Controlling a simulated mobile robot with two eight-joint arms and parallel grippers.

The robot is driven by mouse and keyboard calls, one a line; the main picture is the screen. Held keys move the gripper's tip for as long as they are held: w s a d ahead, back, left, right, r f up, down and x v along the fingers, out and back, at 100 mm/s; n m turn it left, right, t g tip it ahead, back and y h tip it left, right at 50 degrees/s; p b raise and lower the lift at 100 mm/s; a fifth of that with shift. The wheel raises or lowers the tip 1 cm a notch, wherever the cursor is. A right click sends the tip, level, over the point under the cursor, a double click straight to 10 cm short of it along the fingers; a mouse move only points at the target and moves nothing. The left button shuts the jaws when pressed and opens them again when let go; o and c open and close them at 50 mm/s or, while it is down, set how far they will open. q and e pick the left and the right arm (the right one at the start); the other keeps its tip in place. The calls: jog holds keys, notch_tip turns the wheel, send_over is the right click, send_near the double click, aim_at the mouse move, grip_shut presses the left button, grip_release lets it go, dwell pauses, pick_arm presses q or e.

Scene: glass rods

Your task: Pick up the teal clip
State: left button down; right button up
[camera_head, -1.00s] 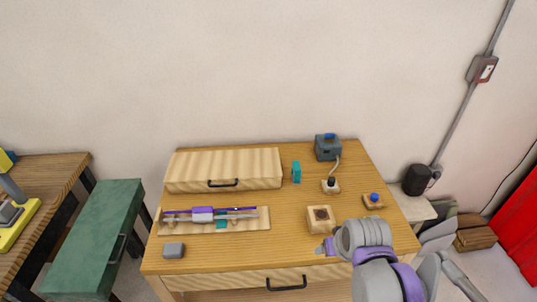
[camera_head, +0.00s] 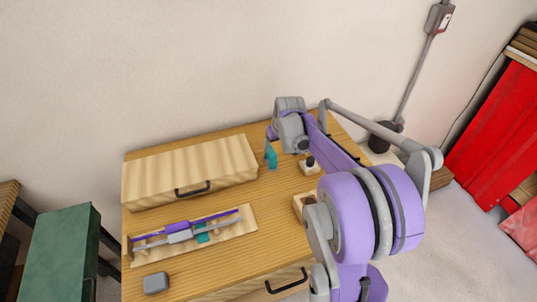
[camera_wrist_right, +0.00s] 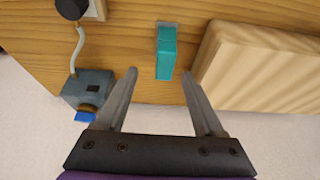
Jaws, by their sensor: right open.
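A teal clip (camera_head: 271,157) stands on the wooden table, just right of the pale wooden box. In the right wrist view the teal clip (camera_wrist_right: 165,52) has a small grey part at its top end and lies ahead of and between the finger lines. My right gripper (camera_wrist_right: 160,75) is open and empty there, fingers either side of the clip's near end, with no contact visible. In the head view my right arm's end is at the clip and partly hides its surroundings. Another teal piece (camera_head: 202,234) sits under the rods on the wooden rack. My left gripper is not in view.
The pale wooden box (camera_head: 190,170) stands close left of the clip. A blue-grey device (camera_wrist_right: 90,88) with a hose is on its other side. The rack (camera_head: 240,222) holds purple and grey rods. A grey block (camera_head: 156,284) lies at the front left.

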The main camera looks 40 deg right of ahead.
aim_at(271, 151)
jog(key=x, duration=0.6)
jog(key=shift+w+a, duration=0.3)
jog(key=shift+w, duration=0.1)
jog(key=shift+s, duration=0.1)
jog(key=shift+c, duration=0.9)
grip_shut()
